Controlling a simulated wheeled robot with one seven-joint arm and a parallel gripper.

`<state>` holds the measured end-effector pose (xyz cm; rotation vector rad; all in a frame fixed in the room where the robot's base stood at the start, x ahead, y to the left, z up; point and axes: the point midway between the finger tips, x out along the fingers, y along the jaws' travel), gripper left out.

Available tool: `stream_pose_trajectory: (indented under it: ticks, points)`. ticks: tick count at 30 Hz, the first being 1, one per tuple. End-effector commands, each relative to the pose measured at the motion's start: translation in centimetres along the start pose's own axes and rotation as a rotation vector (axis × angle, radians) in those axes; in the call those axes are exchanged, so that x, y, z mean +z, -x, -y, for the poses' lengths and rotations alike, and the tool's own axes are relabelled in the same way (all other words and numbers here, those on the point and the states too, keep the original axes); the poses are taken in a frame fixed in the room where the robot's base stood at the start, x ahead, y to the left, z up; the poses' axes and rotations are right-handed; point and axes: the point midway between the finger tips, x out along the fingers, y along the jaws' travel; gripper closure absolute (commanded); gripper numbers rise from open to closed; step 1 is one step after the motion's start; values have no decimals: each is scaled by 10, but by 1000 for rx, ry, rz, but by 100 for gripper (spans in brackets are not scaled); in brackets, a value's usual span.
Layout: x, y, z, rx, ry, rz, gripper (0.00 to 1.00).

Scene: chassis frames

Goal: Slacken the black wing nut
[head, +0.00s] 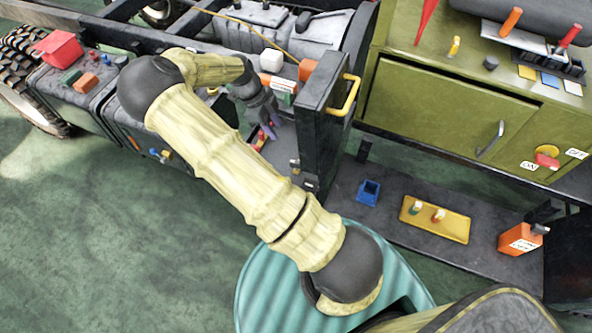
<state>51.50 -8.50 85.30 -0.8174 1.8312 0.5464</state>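My arm reaches from the lower middle up to the chassis frame, and my gripper (268,130) points down beside the dark upright post. Its fingertips are small and look purplish here, and I cannot tell whether they are apart or closed. I cannot make out the black wing nut. It may be hidden by my arm or gripper, or too small to see. A small red and yellow part (260,140) lies just below left of the fingertips.
The dark post (318,130) with a yellow handle (346,96) stands close right of my gripper. A green cabinet (440,105) fills the upper right. Green floor at left is clear.

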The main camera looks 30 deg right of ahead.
Motion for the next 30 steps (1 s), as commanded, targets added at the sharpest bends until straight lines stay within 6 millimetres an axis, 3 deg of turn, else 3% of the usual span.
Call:
stream_pose_trajectory:
  ticks: [17,30]
  points:
    - [1,-14,1,1,-3,0,64]
    - [-1,-85,1,4,-5,-2,64]
